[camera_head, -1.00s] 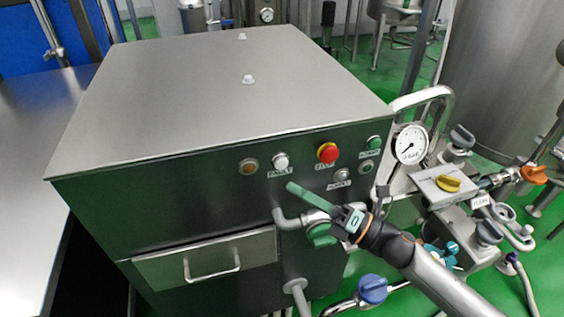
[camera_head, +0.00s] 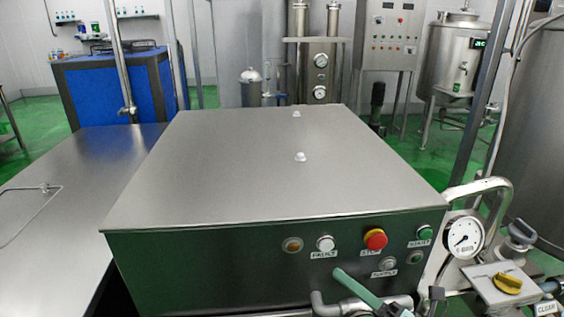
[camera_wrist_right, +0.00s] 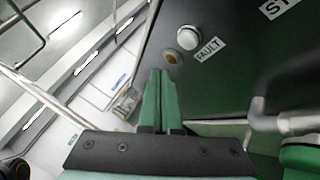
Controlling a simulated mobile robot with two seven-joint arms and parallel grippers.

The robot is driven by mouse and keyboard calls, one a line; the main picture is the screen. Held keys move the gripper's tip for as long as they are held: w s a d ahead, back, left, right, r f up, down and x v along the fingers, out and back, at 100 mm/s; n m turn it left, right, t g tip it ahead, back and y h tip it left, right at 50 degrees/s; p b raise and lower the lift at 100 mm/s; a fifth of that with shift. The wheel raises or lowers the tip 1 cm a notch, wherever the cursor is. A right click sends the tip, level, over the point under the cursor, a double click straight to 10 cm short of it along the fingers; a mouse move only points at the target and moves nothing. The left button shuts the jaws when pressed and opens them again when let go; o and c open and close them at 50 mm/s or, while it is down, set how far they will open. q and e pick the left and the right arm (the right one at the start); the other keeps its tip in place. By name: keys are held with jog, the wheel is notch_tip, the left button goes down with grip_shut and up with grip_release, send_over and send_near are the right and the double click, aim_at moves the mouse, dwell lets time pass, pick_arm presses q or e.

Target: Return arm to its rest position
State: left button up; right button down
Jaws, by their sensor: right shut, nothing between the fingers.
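My right gripper (camera_head: 358,288) shows at the bottom of the head view, in front of the dark front panel of the steel cabinet (camera_head: 280,165). Its green fingers are together with nothing between them. In the right wrist view the shut fingers (camera_wrist_right: 156,95) point up beside the dark panel (camera_wrist_right: 222,75). The fault button (camera_wrist_right: 188,37) and an amber lamp (camera_wrist_right: 172,57) are near the fingertips in that view. Most of my right arm is below the head view's edge. My left gripper is not in view.
The panel carries a red stop button (camera_head: 375,239) and a green start button (camera_head: 426,233). A pressure gauge (camera_head: 464,237) and a yellow-handled valve (camera_head: 508,283) stand at the right. A grey pipe elbow (camera_head: 325,305) is close to the gripper. A bare steel table (camera_head: 75,200) lies left.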

jog(key=d+f+m+h, duration=0.2)
jog(key=f+m+h, duration=0.1)
jog(key=m, duration=0.4)
jog(key=s+d+f+m+h, duration=0.1)
jog(key=d+f+m+h, duration=0.1)
jog(key=m+h, duration=0.4)
jog(key=s+d+f+m+h, duration=0.1)
jog(key=d+f+m+h, duration=0.2)
jog(key=m, duration=0.4)
jog(key=shift+s+d+f+m+g+h, duration=0.1)
jog(key=shift+f+m+g+h, duration=0.25)
jog(key=shift+f+h, duration=0.4)
jog(key=s+a+f+m+g, duration=0.1)
jog(key=s+f+m+g, duration=0.35)
jog(key=s, duration=0.55)
jog(key=s+f+m+g, duration=0.4)
jog(key=s+m+g, duration=0.2)
jog(key=s, duration=0.4)
jog(key=w+a+f+t+y+p, duration=0.1)
jog(key=w+a+f+t+p, duration=0.3)
jog(key=w+f+t+p, duration=0.1)
jog(key=shift+a+f+n+t, duration=0.3)
jog(key=shift+a+f, duration=0.05)
jog(key=shift+f, duration=0.2)
